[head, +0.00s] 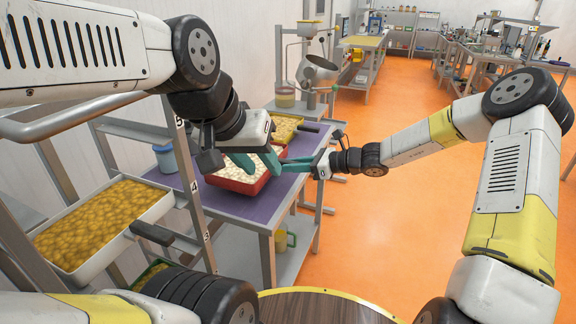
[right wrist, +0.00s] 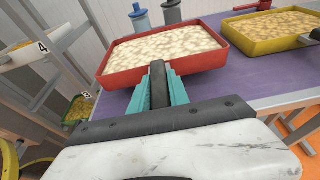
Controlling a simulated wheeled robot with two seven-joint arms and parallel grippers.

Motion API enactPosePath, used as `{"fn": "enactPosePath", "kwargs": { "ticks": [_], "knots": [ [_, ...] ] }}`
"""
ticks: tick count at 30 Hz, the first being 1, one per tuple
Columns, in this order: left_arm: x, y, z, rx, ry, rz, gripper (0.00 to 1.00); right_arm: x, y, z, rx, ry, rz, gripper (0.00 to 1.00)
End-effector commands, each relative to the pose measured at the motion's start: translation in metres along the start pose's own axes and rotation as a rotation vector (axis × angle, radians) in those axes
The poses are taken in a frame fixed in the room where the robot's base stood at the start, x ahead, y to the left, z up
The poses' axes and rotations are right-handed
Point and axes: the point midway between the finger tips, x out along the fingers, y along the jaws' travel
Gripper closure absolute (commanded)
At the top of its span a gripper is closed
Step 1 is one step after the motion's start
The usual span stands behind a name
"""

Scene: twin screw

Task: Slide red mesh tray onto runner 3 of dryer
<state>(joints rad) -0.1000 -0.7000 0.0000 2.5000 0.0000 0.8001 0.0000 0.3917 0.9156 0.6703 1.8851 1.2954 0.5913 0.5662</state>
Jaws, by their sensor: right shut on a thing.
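The red mesh tray (head: 232,185), filled with pale pieces, sits on the purple-topped table and also shows in the right wrist view (right wrist: 150,80). The dryer (head: 194,222) is the grey rack at the left, with numbered posts. Label 3 (right wrist: 86,94) and label 4 (right wrist: 42,47) show in the right wrist view. Runner 3 itself is mostly hidden.
A white tray of yellow pieces (head: 98,252) sits in the rack. A yellow tray (right wrist: 225,36) stands on the table (right wrist: 213,82) beside the red one. A lidded blue container (head: 164,158) stands behind. Open orange floor lies to the right.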

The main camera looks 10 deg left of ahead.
Motion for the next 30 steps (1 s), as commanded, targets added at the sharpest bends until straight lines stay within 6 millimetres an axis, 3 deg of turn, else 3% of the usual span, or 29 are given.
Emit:
{"fn": "enactPosePath", "kwargs": {
  "ticks": [14,30],
  "knots": [
    [0.000,0.000,0.000,0.000,0.000,0.000,0.64,-0.003,0.000,0.001,-0.001,-0.004,0.000,1.00],
    [0.000,0.000,0.000,0.000,0.000,0.000,0.64,-0.060,0.000,-0.017,-0.001,-0.003,0.000,1.00]
  ]
}}
